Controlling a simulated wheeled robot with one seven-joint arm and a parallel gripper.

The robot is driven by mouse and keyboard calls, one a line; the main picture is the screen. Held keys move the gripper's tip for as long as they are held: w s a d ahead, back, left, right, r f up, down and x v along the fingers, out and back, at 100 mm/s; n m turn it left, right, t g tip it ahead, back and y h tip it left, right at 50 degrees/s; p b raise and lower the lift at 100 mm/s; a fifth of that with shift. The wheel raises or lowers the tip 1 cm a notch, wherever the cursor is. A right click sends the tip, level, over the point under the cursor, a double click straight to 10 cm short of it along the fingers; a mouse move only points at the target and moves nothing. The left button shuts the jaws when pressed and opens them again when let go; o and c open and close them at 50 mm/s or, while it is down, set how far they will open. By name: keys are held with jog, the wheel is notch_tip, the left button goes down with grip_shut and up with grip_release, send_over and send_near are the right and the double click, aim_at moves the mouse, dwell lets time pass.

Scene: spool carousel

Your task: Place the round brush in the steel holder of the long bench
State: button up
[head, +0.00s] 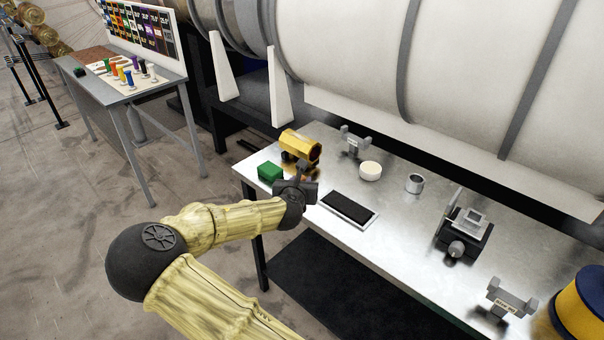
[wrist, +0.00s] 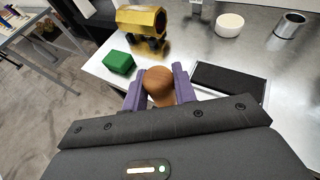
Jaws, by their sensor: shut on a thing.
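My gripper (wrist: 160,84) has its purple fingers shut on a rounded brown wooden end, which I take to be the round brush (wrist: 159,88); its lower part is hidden. In the head view my gripper (head: 304,187) is over the left part of the long bench (head: 405,240), left of the black pad. The steel holder (head: 414,183) is an upright open cup on the bench, apart from my gripper, to its right. It also shows at the top right of the wrist view (wrist: 291,25). I cannot see anything in it.
Near my gripper are a green block (head: 270,172), a gold hexagonal piece (head: 301,147), a black pad in a pale tray (head: 348,208) and a white disc (head: 370,171). A vise-like fixture (head: 465,230) stands farther right. Grey brackets stand at the back (head: 354,142) and front right (head: 510,299).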

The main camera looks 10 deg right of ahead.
jog(key=s+f+n+y, duration=0.1)
jog(key=s+f, duration=0.2)
jog(key=f, duration=0.3)
jog(key=s+d+f+n+y, duration=0.1)
jog(key=s+f+y, duration=0.1)
jog(key=s+f, duration=0.2)
jog(key=s+f+n+t+y, duration=0.1)
jog(key=s+f, duration=0.3)
jog(key=f, duration=0.6)
jog(key=shift+d+n+y, duration=0.35)
jog(key=shift+n+y, duration=0.05)
jog(key=shift+n, duration=0.2)
jog(key=shift+a, duration=0.1)
